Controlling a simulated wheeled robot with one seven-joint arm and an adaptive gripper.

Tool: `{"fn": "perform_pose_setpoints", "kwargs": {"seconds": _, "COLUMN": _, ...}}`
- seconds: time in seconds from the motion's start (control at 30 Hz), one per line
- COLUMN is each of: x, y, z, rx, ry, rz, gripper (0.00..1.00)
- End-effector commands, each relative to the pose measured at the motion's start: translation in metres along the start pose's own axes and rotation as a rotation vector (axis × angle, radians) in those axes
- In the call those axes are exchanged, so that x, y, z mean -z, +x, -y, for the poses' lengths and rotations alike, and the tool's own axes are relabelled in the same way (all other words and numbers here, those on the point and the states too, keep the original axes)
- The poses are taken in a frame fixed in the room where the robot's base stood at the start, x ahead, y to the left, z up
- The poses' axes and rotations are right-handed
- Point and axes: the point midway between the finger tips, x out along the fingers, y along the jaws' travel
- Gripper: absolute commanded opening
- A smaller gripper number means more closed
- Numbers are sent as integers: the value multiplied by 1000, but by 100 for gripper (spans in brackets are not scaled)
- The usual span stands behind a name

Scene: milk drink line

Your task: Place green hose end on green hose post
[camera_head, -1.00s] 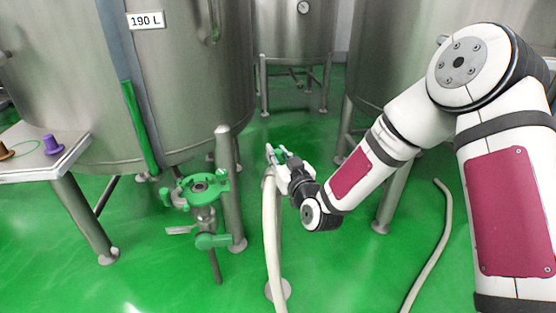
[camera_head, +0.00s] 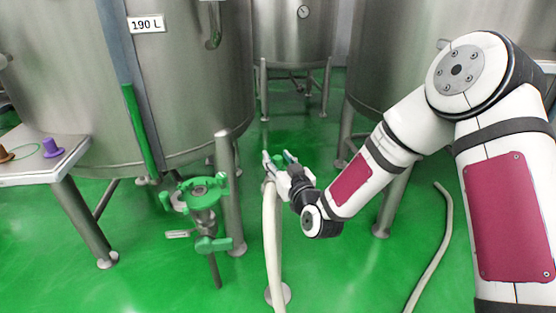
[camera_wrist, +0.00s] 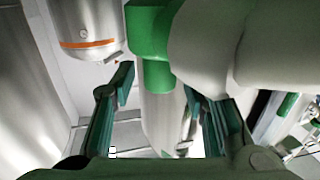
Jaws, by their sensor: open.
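The green hose end (camera_wrist: 150,35) shows at the top middle of the wrist view, joined to the thick pale hose (camera_wrist: 205,50). A narrower green collar lies under it, directly above a light grey upright cylinder (camera_wrist: 160,120), which looks like the post. Whether the collar is seated on it or only lines up with it I cannot tell. In the head view, the hose (camera_head: 270,235) hangs from beside my gripper (camera_head: 279,160) to the floor, and the post is mostly hidden behind it. My gripper's fingers are open, apart on either side of the hose end and post.
A green-topped valve (camera_head: 205,190) stands to the left, by a tank leg (camera_head: 229,195). A large tank (camera_head: 180,80) labelled 190 L rises behind it. A table (camera_head: 75,165) with purple and brown pieces is at the far left. Another pale hose (camera_head: 433,255) lies right.

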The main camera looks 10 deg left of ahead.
Motion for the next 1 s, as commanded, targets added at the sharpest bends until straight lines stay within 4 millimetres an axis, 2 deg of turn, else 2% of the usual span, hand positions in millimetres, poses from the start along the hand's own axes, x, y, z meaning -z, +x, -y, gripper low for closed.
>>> {"fn": "perform_pose_setpoints", "kwargs": {"seconds": 0.3, "x": 0, "y": -64, "z": 0, "rx": 1, "ry": 1, "rz": 6, "gripper": 41}}
{"fn": "perform_pose_setpoints", "kwargs": {"seconds": 0.5, "x": 0, "y": -99, "z": 0, "rx": 0, "ry": 0, "rz": 4, "gripper": 41}}
{"fn": "perform_pose_setpoints", "kwargs": {"seconds": 0.7, "x": 0, "y": -116, "z": 0, "rx": 0, "ry": 0, "rz": 3, "gripper": 41}}
{"fn": "perform_pose_setpoints", "kwargs": {"seconds": 1.0, "x": 0, "y": -118, "z": 0, "rx": 1, "ry": -1, "rz": 4, "gripper": 41}}
